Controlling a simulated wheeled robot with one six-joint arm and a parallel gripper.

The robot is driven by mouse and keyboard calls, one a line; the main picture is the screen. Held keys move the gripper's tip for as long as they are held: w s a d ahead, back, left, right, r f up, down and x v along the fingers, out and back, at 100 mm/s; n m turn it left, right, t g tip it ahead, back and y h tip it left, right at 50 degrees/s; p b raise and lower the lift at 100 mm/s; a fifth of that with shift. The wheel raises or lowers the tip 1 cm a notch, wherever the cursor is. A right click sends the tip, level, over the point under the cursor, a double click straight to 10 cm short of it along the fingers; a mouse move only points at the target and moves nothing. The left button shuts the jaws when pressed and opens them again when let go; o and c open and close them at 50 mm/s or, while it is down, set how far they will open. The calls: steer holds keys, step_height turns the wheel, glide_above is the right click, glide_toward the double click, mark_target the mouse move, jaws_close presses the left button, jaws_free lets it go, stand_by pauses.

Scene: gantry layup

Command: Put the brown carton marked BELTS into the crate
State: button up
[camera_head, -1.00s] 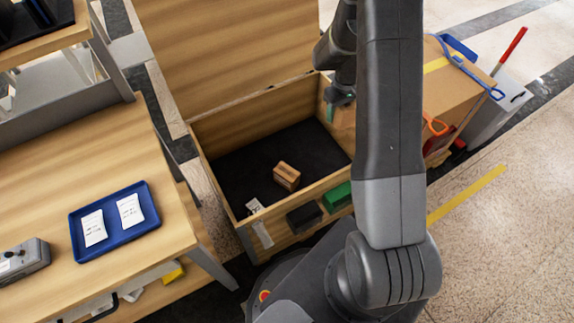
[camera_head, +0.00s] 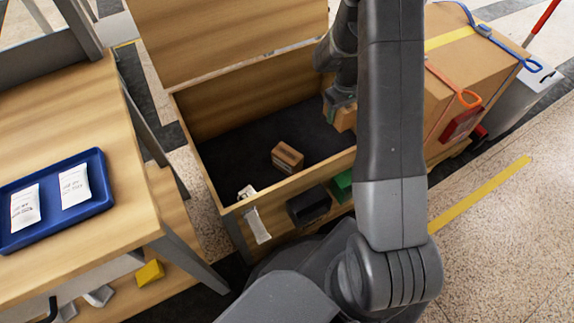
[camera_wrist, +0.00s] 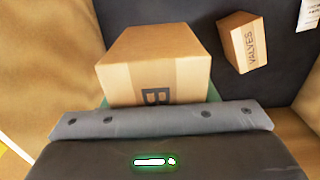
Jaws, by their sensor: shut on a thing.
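My gripper (camera_head: 341,98) is shut on a brown carton (camera_head: 346,118) at the right end of the crate. The carton is mostly hidden behind my arm in the head view. In the wrist view the carton (camera_wrist: 155,60) fills the middle, held between the jaws (camera_wrist: 158,100). The held carton appears to be over the crate's right part, above the floor.
A carton marked VALVES (camera_wrist: 245,42) lies on the crate floor, also visible in the head view (camera_head: 287,157). A white packet (camera_head: 247,192) is near the front left corner. A table with a blue tray (camera_head: 100,205) stands left. A large strapped box (camera_head: 455,75) stands right.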

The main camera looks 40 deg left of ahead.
steer(key=b, duration=0.7)
glide_above(331, 154)
step_height(331, 154, down, 9)
step_height(331, 154, down, 10)
steer(key=b, duration=0.4)
steer(key=shift+a+f, duration=0.1)
steer(key=shift+f, duration=0.1)
steer(key=shift+r, duration=0.1)
steer(key=o, duration=1.1)
steer(key=shift+c, duration=0.2)
step_height(331, 154, up, 12)
steer(key=p, duration=0.4)
